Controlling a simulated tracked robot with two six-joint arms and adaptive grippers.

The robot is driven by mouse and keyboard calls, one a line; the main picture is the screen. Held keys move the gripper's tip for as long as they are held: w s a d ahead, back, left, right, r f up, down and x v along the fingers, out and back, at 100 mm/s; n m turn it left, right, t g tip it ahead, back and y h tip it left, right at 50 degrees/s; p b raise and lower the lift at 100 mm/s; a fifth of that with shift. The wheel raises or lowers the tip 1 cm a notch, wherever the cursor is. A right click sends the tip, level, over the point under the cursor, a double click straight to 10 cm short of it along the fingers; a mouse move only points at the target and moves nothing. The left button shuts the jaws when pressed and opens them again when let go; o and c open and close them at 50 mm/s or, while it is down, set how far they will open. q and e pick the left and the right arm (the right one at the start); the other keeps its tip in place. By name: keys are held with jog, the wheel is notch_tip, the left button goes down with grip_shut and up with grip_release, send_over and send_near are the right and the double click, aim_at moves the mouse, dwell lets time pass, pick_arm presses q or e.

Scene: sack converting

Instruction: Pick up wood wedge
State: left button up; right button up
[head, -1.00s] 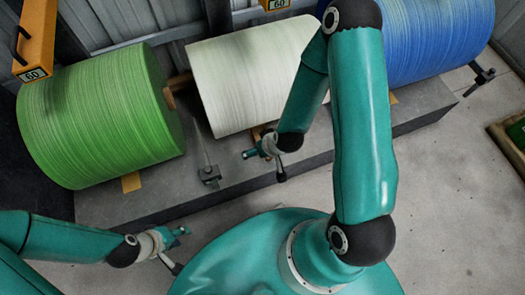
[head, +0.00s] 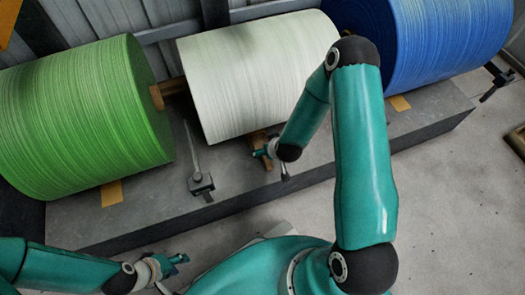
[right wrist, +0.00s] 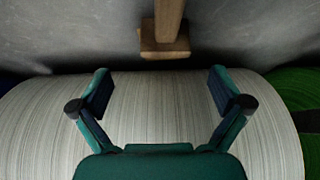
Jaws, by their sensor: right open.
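A brown wooden wedge (head: 266,163) sits at the front foot of the white roll (head: 255,75) on the grey plinth, partly hidden by my right gripper (head: 262,152). In the right wrist view, a wooden block with a bar (right wrist: 165,46) shows beyond the fingertips, roughly centred between them. My right gripper (right wrist: 162,88) is open there, with nothing between its fingers. My left gripper (head: 182,258) is low on the left in the head view, away from the wedge; its jaws are too small to read.
A green roll (head: 80,120) and a blue roll (head: 430,35) flank the white one. Yellowish pieces (head: 112,193) (head: 399,103) lie at their feet. A dark clamp with an upright rod (head: 201,184) stands on the plinth (head: 150,215).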

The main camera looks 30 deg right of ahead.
jog(key=x, duration=0.3)
jog(key=shift+b, duration=0.3)
jog(key=b+x, duration=0.1)
jog(key=x, duration=0.2)
jog(key=b+x, duration=0.1)
jog(key=x, duration=0.1)
jog(key=shift+w+a+b, duration=0.2)
jog(key=shift+a+b, duration=0.15)
jog(key=shift+c, duration=0.3)
jog(key=c, duration=1.3)
jog(key=shift+c, duration=0.4)
jog(key=shift+r, duration=0.2)
